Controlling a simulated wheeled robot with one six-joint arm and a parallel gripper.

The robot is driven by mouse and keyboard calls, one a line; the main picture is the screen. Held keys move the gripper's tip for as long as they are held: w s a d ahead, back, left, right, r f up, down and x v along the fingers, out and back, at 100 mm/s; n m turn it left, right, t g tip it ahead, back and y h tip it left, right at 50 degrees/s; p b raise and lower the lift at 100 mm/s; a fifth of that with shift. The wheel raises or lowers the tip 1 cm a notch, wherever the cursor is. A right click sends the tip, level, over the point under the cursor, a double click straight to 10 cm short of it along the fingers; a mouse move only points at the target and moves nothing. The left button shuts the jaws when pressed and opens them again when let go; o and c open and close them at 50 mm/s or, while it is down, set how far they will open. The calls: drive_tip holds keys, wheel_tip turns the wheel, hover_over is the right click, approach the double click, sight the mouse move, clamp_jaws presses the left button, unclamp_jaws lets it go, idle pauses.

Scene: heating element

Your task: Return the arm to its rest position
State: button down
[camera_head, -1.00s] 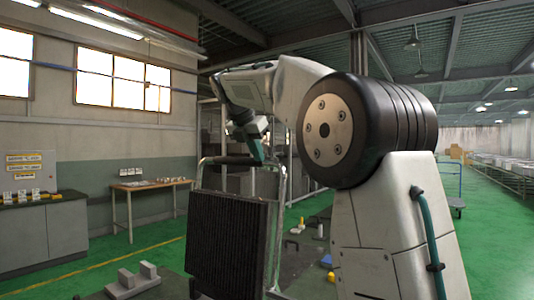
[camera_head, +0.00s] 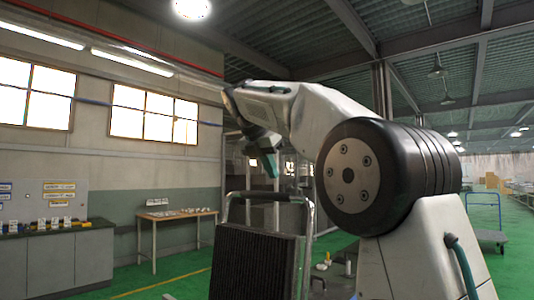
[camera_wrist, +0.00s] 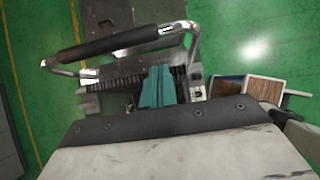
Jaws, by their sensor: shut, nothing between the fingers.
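My gripper (camera_head: 272,172) is at the end of my raised, bent arm. Its teal fingers are shut and empty, pointing down, just above the handle in the head view. The heating element (camera_head: 252,268) is a dark finned panel standing upright. It has a metal frame with a black-gripped handle (camera_head: 268,196) on top. In the wrist view my shut fingers (camera_wrist: 157,88) overlap the dark ribbed top of the element (camera_wrist: 110,84). The handle (camera_wrist: 115,42) lies beyond them, apart from the fingers. The element's lower part is cut off in the head view.
A wooden table (camera_head: 175,215) with small items stands at the left. A grey cabinet (camera_head: 60,262) stands against the wall. A blue trolley (camera_head: 484,220) is at the far right. Green floor (camera_head: 130,284) is open between them.

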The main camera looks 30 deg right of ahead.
drive_tip(key=d+v, duration=0.1)
drive_tip(key=v, duration=0.5)
drive_tip(key=s+a+f+m+y, duration=0.1)
drive_tip(key=s+a+f+m, duration=0.1)
drive_tip(key=f+m, duration=0.5)
drive_tip(key=s+a+f+m+y, duration=0.1)
drive_tip(key=a+f+m+y, duration=0.1)
drive_tip(key=f+m, duration=0.45)
drive_tip(key=s+a+f+m+y, duration=0.1)
drive_tip(key=s+a+f+m, duration=0.2)
drive_tip(key=s+f, duration=1)
drive_tip(key=s+a+f+m+g+y, duration=0.1)
drive_tip(key=s+f+m, duration=0.4)
drive_tip(key=s+f, duration=0.9)
drive_tip(key=s+a+y, duration=0.1)
drive_tip(key=s+a, duration=0.1)
drive_tip(key=s, duration=0.3)
drive_tip(key=shift+s, duration=0.2)
drive_tip(key=shift+d+m, duration=0.15)
drive_tip(key=shift+m, duration=0.1)
